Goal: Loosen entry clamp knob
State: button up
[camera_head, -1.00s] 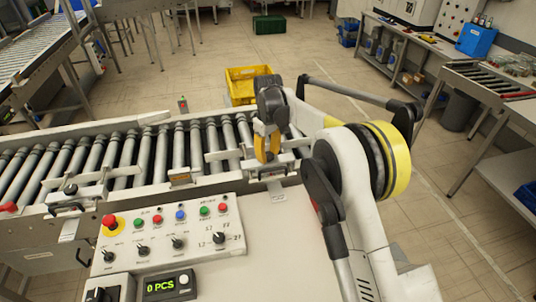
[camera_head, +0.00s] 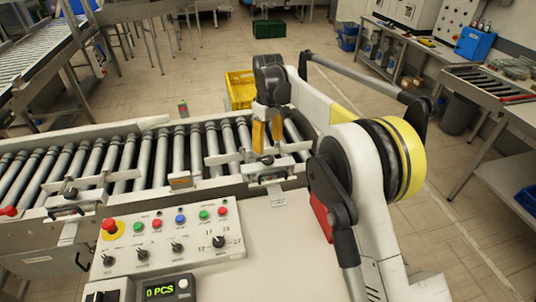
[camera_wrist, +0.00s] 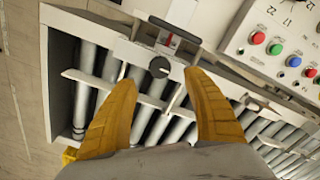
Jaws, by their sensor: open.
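The entry clamp knob (camera_wrist: 159,67) is a round dark grey knob with a pale pointer mark on a light metal clamp plate. In the wrist view it sits between the fingertips of my gripper (camera_wrist: 162,78), with a visible gap on each side. My gripper's two yellow fingers are spread and hold nothing. In the head view my gripper (camera_head: 267,142) points down over the clamp (camera_head: 256,172) at the conveyor's near rail. The knob is hard to make out there, close below the fingers.
The roller conveyor (camera_head: 180,150) runs to the left, with a second clamp knob (camera_head: 70,192) on its near rail. A control panel (camera_head: 150,262) with coloured buttons stands in front. A yellow crate (camera_head: 238,88) is on the floor behind.

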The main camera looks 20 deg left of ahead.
aim_at(269, 159)
notch_tip(269, 159, up, 5)
jog(key=shift+r, duration=0.1)
dwell(0.4)
jog(key=s+d+r+m+t+y+b, duration=0.1)
jog(key=s+d+r+m+t+b, duration=0.25)
jog(key=d, duration=0.95)
jog(key=s+d+r+m+b, duration=0.1)
jog(key=s+d+r+m, duration=0.35)
jog(key=d, duration=0.85)
jog(key=s+d+f+m+t+b, duration=0.1)
jog(key=s+d+f, duration=0.3)
jog(key=s, duration=0.3)
jog(key=s+d+f+m+t+b, duration=0.1)
jog(key=s+d+f+m, duration=0.1)
jog(key=s+d+f, duration=0.2)
jog(key=s+d+f+m+t+h+b, duration=0.1)
jog(key=s+d+f, duration=0.3)
jog(key=s, duration=0.7)
jog(key=d+m+b, duration=0.1)
jog(key=d, duration=0.1)
jog(key=shift+d+t, duration=0.35)
jog(key=shift+s, duration=0.1)
